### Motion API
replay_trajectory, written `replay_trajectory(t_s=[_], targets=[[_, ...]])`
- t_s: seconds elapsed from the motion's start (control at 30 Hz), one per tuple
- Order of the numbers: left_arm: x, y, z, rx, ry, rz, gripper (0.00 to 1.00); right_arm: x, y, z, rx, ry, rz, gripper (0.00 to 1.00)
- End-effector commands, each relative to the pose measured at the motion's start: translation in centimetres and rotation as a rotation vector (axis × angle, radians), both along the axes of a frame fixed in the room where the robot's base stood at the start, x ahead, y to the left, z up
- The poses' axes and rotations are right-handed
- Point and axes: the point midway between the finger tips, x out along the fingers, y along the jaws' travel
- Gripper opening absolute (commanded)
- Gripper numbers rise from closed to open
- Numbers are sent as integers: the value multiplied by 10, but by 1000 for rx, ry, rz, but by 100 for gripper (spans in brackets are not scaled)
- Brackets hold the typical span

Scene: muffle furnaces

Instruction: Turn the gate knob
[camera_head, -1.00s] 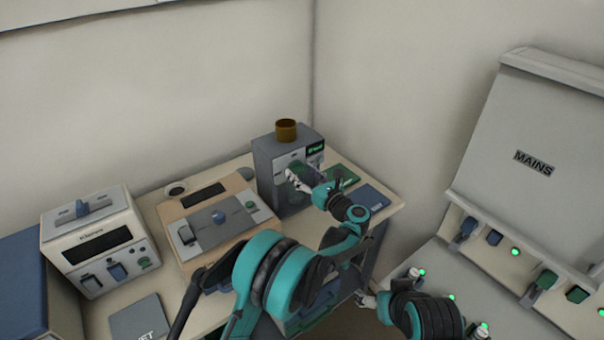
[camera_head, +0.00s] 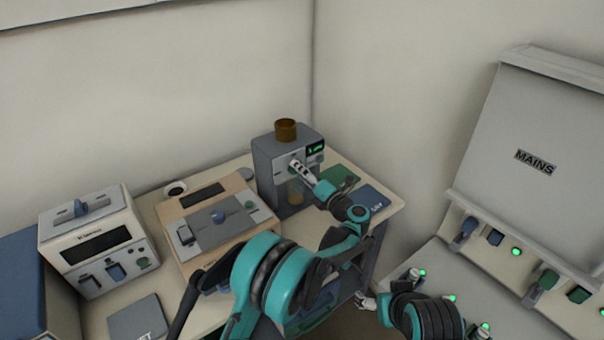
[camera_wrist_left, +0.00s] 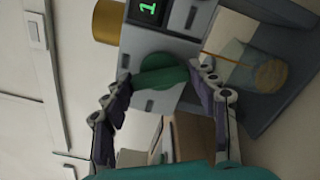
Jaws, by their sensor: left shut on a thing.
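The grey dispenser machine (camera_head: 268,172) stands at the back right of the bench with a brown cup (camera_head: 286,131) on top. Its green gate knob (camera_wrist_left: 162,74) shows in the left wrist view, on the machine's front face. My left gripper (camera_head: 299,168) is shut on this knob, with one finger on each side of it; in the head view the fingers hide most of it. A clear container (camera_wrist_left: 258,70) with amber contents stands in the bay below, and a thin orange line runs into it. My right gripper (camera_head: 366,302) is low at the bench's right; its jaws are too small to read.
The machine has a lit green display (camera_head: 315,148). A green pad and a blue pad (camera_head: 370,197) lie to its right. A tan unit (camera_head: 218,222) and a white furnace-like box (camera_head: 98,240) stand to the left. A MAINS panel (camera_head: 533,163) is at right.

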Motion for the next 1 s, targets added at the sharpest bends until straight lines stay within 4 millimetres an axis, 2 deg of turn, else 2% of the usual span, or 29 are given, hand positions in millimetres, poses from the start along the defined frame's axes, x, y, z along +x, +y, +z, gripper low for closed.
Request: replay_trajectory(t_s=[0.5,1.0], targets=[[1,0,1,321,229,0,30,0,0,-2,0,0,0,76],[1,0,1,412,294,0,30,0,0,-2,0,0,0,76]])
